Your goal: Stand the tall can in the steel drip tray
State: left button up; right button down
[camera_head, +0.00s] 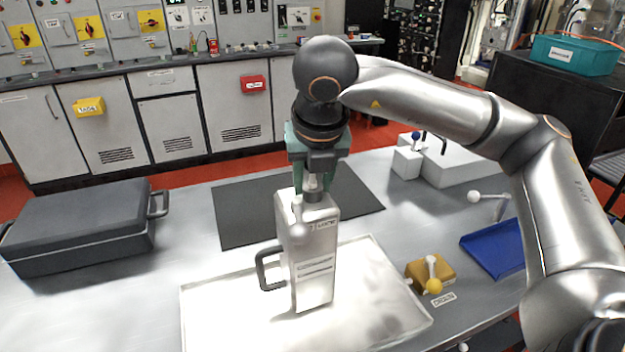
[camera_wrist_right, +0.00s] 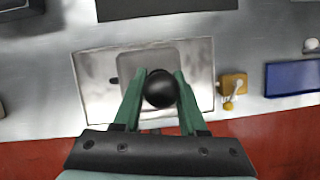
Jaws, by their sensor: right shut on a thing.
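The tall can (camera_head: 312,250) is a pale metal box with labels and a dark side handle. It is upright within the outline of the steel drip tray (camera_head: 375,285), a shallow bright tray at the table's front. I cannot tell whether its base touches the tray floor. My right gripper (camera_head: 313,185) is above the can, its green fingers shut on the can's top. In the right wrist view, a black round knob (camera_wrist_right: 160,88) sits between the fingers, with the tray (camera_wrist_right: 97,85) beyond. My left gripper is not in view.
A dark case (camera_head: 80,225) lies at the left of the table. A black mat (camera_head: 235,215) lies behind the tray. A yellow block with a lever (camera_head: 430,272) stands close to the tray's right edge. A blue tray (camera_head: 495,248) and a white block (camera_head: 455,165) are further right.

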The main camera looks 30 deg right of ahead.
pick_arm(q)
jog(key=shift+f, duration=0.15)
pick_arm(e)
jog(key=shift+f+b, duration=0.15)
jog(key=shift+b, duration=0.15)
jog(key=shift+c, duration=2.3)
grip_release()
jog(key=shift+r+p, duration=0.4)
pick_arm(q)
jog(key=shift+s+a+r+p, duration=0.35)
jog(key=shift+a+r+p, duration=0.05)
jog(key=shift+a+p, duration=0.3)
pick_arm(e)
jog(key=v, duration=1.1)
jog(key=shift+s+a+r, duration=0.15)
jog(key=shift+s+r, duration=0.1)
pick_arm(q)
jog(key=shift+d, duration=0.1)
